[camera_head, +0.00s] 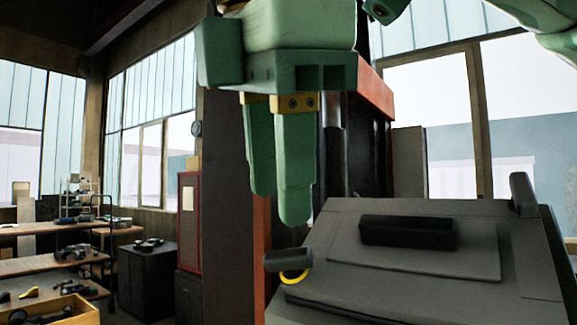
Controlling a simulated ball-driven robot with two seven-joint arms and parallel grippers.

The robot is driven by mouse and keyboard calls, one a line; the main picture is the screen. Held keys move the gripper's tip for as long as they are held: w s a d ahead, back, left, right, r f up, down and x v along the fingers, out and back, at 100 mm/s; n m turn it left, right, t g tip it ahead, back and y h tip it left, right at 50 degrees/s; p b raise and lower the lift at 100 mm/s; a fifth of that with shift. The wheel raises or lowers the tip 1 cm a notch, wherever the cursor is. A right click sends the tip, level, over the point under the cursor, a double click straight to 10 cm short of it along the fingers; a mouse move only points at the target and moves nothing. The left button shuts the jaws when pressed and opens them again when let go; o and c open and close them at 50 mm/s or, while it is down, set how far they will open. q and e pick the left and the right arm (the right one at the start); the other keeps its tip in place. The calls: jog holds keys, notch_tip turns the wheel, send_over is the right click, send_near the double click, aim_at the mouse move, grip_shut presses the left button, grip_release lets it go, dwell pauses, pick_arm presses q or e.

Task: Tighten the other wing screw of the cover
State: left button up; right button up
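The grey cover (345,262) fills the lower right, with a black block-shaped handle (408,232) on its raised panel. A dark wing screw (288,260) sticks out at the cover's left edge, with a yellow ring (294,277) just below it. Another dark wing-like piece (523,193) stands up at the cover's right edge. My green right gripper (278,208) points down, its tips above the left wing screw and apart from it in the picture. Its fingers show side by side and partly overlap, so their opening is unclear. My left gripper is not in view.
A dark column with a red-orange edge (372,88) stands behind the gripper. A red cabinet (190,220), a dark cabinet (147,275), wooden shelves (50,265) with parts and a yellow bin (60,312) stand at the left. Tall windows line the back.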

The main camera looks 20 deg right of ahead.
jog(key=w+a+n+g+h+p, duration=0.1)
jog(key=w+a+n+g+p, duration=0.25)
jog(key=n+p, duration=0.35)
jog(key=d+f+n+h+p, duration=0.1)
jog(key=n+h+p, duration=0.1)
jog(key=n, duration=0.4)
jog(key=d+f+n+h+p, duration=0.1)
jog(key=n+h+p, duration=0.1)
jog(key=n, duration=0.5)
jog(key=s+d+f+n+t+h+p, duration=0.1)
jog(key=n+h+p, duration=0.1)
jog(key=n, duration=0.4)
jog(key=shift+d+f+h+p, duration=0.15)
jog(key=shift+d+h+p, duration=0.15)
jog(key=shift+p, duration=0.4)
jog(key=shift+w+f, duration=0.1)
jog(key=shift+w, duration=0.15)
jog(key=shift+w+a, duration=0.15)
jog(key=shift+w, duration=0.05)
jog(key=shift+s, duration=0.35)
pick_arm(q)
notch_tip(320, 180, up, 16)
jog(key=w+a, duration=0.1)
